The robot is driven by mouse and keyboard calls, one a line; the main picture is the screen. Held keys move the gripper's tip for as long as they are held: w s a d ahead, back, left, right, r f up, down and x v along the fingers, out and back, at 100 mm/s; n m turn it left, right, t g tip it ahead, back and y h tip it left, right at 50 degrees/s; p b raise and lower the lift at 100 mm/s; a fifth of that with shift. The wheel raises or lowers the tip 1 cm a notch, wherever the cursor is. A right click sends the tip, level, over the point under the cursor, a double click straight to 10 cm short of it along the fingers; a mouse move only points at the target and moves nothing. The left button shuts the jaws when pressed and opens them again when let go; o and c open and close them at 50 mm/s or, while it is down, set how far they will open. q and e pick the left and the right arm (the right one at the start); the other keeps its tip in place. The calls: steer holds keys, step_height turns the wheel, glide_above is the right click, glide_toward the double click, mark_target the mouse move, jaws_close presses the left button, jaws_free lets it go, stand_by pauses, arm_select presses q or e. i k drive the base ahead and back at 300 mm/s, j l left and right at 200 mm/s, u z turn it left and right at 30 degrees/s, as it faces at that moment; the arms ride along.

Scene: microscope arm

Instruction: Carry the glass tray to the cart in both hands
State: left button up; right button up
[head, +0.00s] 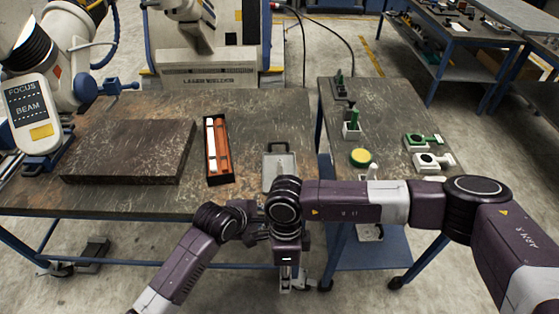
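A small grey tray with a pale rim (293,166), which looks like the glass tray, lies near the right front of the workbench. A handle-like part shows at its far end, and my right wrist hides its near end. The cart (390,100) stands just right of the bench. My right arm reaches in from the right, and its gripper (291,280) hangs down in front of the bench edge, apart from the tray. Its finger opening is unclear. My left arm comes from the lower left and ends close to the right wrist; its fingers are hidden there.
A dark slab (130,150) and a black box with orange and white pieces (219,150) lie on the bench. The cart holds green-and-white fixtures (432,161), a yellow round piece (361,157) and a green-topped block (352,127). A narrow gap separates bench and cart.

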mark_target(396, 111)
steer(key=i, duration=1.1)
